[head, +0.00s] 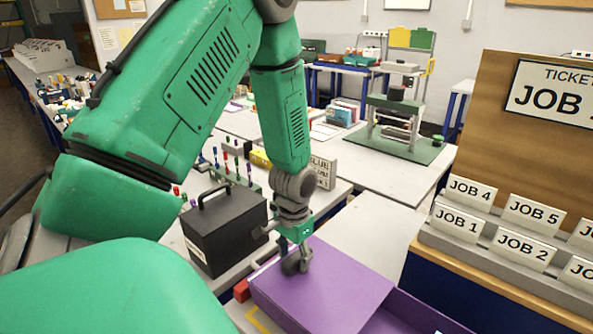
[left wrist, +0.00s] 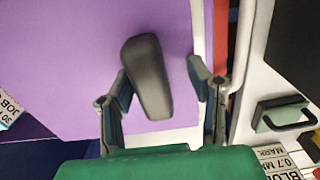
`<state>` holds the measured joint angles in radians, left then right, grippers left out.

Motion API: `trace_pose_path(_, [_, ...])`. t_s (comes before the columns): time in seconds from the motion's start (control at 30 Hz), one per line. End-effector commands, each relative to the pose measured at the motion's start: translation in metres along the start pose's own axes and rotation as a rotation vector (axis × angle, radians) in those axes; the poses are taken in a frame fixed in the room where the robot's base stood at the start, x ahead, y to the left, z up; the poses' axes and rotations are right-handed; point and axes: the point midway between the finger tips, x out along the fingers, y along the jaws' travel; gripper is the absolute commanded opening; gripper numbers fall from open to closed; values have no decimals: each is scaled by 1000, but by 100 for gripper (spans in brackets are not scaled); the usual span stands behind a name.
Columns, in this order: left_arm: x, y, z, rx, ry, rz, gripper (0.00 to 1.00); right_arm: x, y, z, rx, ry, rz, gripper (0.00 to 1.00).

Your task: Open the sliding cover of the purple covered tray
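The purple covered tray (head: 418,316) stands at the lower middle of the head view. Its flat purple cover (head: 345,290) lies over the left part, and an open section with a raised wall shows at the right. My left gripper (head: 297,262) points down at the cover near its far left. In the left wrist view, a dark bar-shaped handle (left wrist: 148,75) stands on the purple cover (left wrist: 75,60). The left gripper's fingers (left wrist: 160,82) are apart on either side of the handle. The left finger is close to it; a gap shows at the right finger. My right gripper is not in view.
A black box with a handle (head: 225,228) stands just left of the gripper. A small red block (head: 241,290) is beside the tray. A job ticket rack (head: 510,255) rises at the right. Bare white table (head: 375,235) lies beyond the tray.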

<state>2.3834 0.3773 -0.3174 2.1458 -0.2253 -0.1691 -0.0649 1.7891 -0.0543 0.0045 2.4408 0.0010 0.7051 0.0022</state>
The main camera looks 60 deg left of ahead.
Motion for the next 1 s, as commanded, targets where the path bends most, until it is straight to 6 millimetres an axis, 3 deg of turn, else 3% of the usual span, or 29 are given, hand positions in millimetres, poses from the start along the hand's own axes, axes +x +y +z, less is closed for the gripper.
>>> trace_pose_path(0.27, [-12,3,-1,1,3,-4,47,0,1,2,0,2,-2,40])
trace_pose_path(0.7, [-96,-3,-3,0,4,2,47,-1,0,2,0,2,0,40])
trace_pose_path(1.0, [-118,-4,-2,-1,-1,2,47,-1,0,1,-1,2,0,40])
